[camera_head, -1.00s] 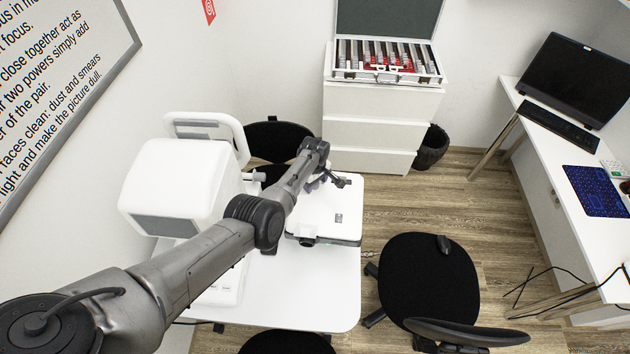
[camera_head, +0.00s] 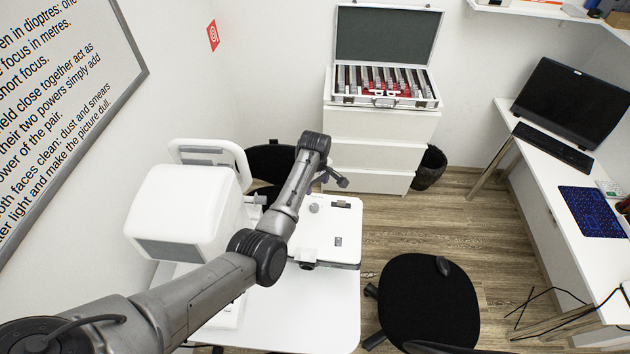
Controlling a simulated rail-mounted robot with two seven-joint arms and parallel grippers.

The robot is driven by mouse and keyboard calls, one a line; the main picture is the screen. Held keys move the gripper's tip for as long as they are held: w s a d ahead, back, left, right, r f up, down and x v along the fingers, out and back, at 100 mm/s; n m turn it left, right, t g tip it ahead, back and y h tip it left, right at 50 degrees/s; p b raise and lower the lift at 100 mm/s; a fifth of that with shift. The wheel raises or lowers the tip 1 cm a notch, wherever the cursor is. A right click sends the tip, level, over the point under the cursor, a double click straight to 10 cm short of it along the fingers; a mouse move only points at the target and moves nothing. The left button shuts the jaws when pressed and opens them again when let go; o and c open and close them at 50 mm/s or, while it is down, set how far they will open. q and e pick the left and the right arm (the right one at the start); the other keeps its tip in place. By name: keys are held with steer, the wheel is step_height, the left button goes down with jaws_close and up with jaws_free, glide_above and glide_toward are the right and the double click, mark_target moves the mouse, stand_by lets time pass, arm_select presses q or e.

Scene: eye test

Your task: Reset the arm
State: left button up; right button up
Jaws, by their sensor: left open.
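My left arm comes in from the lower left and reaches over the white table (camera_head: 310,315). Its gripper (camera_head: 343,182) is at the far end, small in the picture, above the far edge of the table and apart from the things on it. Its jaws are open, and I see nothing held in them. The arm's wrist hides part of the gripper. A white flat device (camera_head: 328,237) lies on the table below and nearer than the gripper. My right gripper is not in view.
A white eye-test machine (camera_head: 185,207) stands left of the arm. An open lens case (camera_head: 385,101) rests on a white drawer cabinet (camera_head: 375,150). A black chair (camera_head: 425,300) stands right of the table. A desk (camera_head: 545,190) holds a monitor (camera_head: 572,103).

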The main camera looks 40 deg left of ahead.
arm_select(q)
steer(key=shift+r, duration=0.3)
stand_by(0.4)
